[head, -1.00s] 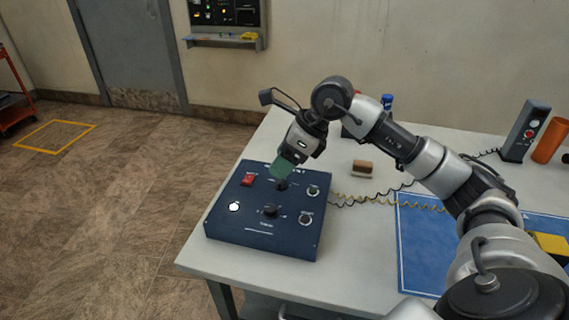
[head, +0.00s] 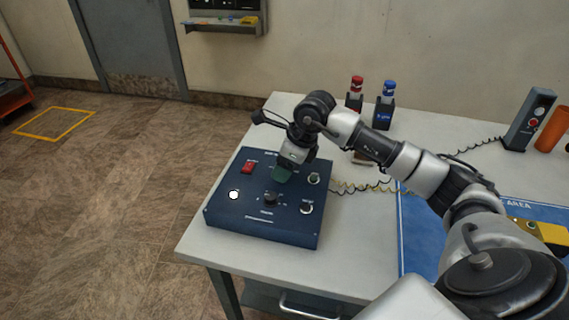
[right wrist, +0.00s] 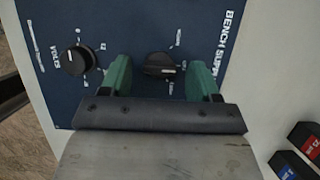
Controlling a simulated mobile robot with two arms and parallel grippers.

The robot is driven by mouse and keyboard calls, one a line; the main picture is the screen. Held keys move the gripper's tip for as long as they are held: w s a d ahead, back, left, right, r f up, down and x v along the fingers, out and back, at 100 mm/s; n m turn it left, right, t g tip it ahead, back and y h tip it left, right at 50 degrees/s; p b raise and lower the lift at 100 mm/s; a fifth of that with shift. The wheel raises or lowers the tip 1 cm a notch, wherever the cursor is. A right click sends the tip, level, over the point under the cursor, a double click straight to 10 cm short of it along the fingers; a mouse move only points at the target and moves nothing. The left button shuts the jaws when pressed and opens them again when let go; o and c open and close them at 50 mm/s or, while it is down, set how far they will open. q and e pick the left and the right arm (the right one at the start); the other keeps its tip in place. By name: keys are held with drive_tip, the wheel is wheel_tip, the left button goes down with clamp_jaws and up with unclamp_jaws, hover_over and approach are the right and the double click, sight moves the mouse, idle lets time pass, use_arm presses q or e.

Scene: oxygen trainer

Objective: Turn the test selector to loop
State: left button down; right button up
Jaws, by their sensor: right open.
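The dark blue control box (head: 235,213) stands on the table's left part. My right gripper (head: 282,174) is over the back middle of its top, pointing down, with green fingers. In the right wrist view a dark knob with a pale pointer line (right wrist: 160,66) lies between the open fingers (right wrist: 158,78), with a gap on each side. Small marks ring this knob, too small to read. A second black knob (right wrist: 77,60), labelled VOLTS, sits to its left; it is the front knob (head: 270,198) in the head view. No label reading test selector is legible. My left gripper is out of view.
The box also carries a red switch (head: 248,167), a white lamp (head: 234,195) and two round fittings on the right. A coiled cable (head: 355,188) runs right. The blue mat (head: 415,235) lies right of bare tabletop.

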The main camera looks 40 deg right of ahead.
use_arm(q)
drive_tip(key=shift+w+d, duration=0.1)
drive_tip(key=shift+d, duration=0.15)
use_arm(e)
drive_tip(key=shift+f, duration=0.1)
drive_tip(key=c, duration=0.9)
drive_tip(key=shift+c, duration=0.2)
